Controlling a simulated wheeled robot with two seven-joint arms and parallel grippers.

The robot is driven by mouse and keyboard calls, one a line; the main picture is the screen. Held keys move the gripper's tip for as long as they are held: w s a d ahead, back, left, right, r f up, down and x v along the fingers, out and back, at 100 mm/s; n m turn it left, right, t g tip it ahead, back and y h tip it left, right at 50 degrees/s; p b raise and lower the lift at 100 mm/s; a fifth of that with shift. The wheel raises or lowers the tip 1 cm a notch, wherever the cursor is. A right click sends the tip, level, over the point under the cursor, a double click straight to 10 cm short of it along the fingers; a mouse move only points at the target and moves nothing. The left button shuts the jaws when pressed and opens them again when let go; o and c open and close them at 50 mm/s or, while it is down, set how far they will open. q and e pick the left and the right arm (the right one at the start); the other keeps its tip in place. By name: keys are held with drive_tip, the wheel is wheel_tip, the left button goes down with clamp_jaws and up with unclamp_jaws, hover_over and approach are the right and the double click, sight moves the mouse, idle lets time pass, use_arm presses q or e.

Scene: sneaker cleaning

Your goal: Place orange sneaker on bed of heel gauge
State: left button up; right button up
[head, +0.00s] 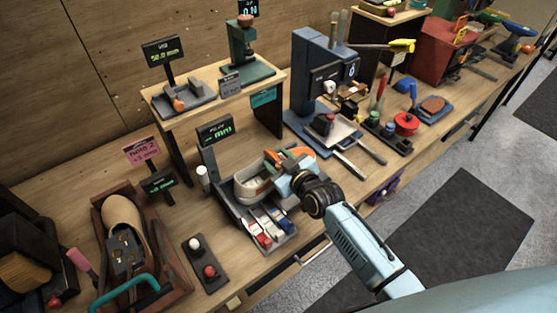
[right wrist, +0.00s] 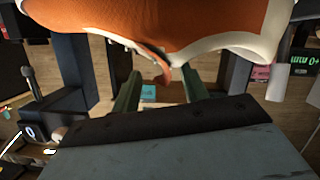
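The orange sneaker (head: 297,154) has a cream part facing left and sits low at the grey heel gauge (head: 232,207), which has an upright post and a display. The cream part appears to lie over the gauge's bed; exact contact is hidden. My right gripper (head: 287,172) is at the sneaker's right side and partly covers it. In the right wrist view the sneaker (right wrist: 190,25) fills the top. The fingers (right wrist: 162,88) stand apart below it, with a narrow orange tab between them and visible gaps on both sides. My left gripper is out of view.
Red and white blocks (head: 268,228) stand in front of the sneaker. A blue press-like device (head: 312,75) stands to the right. A wooden shelf (head: 215,95) is behind. A tray with a tan shoe (head: 122,220) and a two-button box (head: 205,265) are left.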

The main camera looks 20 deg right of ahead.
drive_tip(key=shift+s+r, duration=0.15)
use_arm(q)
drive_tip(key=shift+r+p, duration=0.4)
use_arm(e)
drive_tip(key=v, duration=1.1)
drive_tip(key=shift+s, duration=0.3)
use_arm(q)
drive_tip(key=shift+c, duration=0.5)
use_arm(e)
drive_tip(key=shift+d, duration=0.1)
